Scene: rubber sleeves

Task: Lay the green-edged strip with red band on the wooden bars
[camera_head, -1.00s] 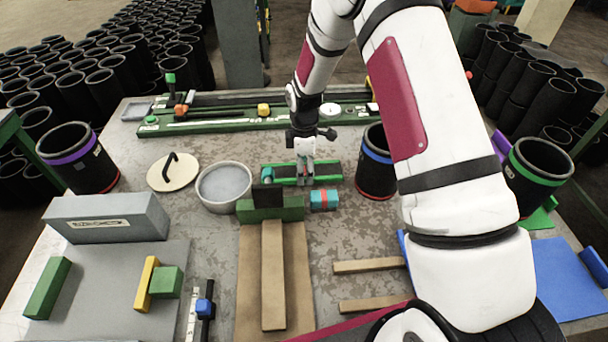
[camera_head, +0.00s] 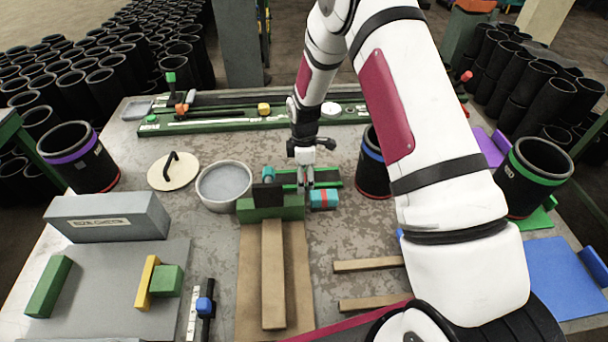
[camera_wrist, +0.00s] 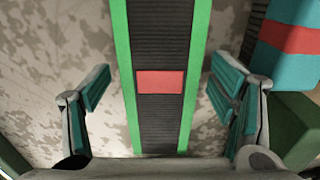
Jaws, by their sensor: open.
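The green-edged strip (camera_wrist: 161,40) is black and ribbed, with a red band (camera_wrist: 161,82) across it. In the head view the strip (camera_head: 328,183) lies behind the green block, partly hidden by my gripper (camera_head: 306,187). In the wrist view my gripper (camera_wrist: 160,88) is open, with one finger on each side of the strip near the red band and visible gaps to both edges. Two wooden bars lie on the table, a rear one (camera_head: 366,265) and a front one (camera_head: 370,303), roughly parallel with a gap between. My arm may hide their right ends.
A teal block with a red stripe (camera_head: 323,199) sits close to my gripper, beside a green block (camera_head: 270,210). A blue-banded black sleeve (camera_head: 372,178) stands to the right. A grey bowl (camera_head: 224,186) is to the left.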

